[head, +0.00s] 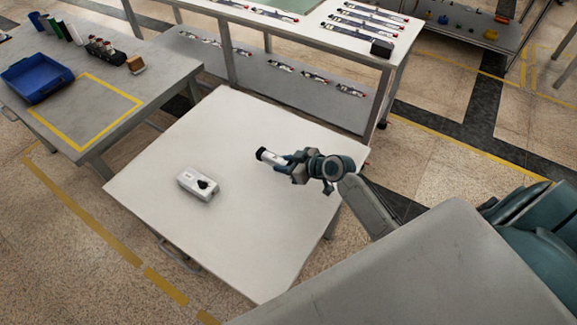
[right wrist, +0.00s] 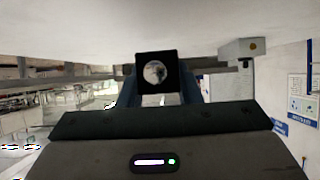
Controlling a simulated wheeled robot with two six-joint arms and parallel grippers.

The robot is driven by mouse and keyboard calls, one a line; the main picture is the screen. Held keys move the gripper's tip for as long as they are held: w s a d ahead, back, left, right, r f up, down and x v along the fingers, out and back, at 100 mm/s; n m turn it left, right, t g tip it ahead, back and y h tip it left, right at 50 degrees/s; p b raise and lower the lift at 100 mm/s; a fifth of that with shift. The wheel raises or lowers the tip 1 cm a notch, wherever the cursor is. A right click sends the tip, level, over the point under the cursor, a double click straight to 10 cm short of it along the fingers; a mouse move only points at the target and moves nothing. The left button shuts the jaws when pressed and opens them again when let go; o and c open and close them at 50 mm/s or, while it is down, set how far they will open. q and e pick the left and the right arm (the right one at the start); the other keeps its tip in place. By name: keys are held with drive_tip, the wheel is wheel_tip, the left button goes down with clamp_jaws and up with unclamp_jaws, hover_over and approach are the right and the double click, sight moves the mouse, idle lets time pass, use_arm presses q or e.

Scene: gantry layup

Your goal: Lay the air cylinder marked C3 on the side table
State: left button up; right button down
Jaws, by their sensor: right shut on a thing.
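The side table is probably the white-topped table (head: 230,235) in the middle of the head view. My right gripper (head: 287,160) is over its right part, shut on an air cylinder (head: 268,156) with a pale barrel and dark end. In the right wrist view the cylinder (right wrist: 155,72) shows end-on as a dark square with a round bright centre, between the fingers. No C3 mark is readable on it. I cannot tell whether it touches the tabletop. My left gripper is not in view.
A white box with a black knob (head: 198,184) stands on the white table, left of the gripper. Behind is a bench (head: 300,38) with several cylinders on its top and lower shelf. A grey table (head: 165,72) at left holds a blue bin (head: 37,77). The table's front is clear.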

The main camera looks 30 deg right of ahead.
drive_tip(key=shift+s+d+f, duration=0.1)
drive_tip(key=shift+d, duration=0.55)
wheel_tip(320, 180, down, 3)
drive_tip(key=shift+a+p, duration=0.1)
drive_tip(key=shift+p, duration=0.4)
drive_tip(key=shift+f, duration=0.2)
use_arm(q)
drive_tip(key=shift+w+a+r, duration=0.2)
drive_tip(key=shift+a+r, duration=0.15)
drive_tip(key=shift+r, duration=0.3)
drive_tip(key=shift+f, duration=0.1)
use_arm(e)
drive_tip(key=shift+f+b, duration=0.2)
drive_tip(key=shift+b, duration=0.1)
drive_tip(key=c, duration=1)
unclamp_jaws()
drive_tip(key=shift+c, duration=0.2)
drive_tip(key=shift+r, duration=0.15)
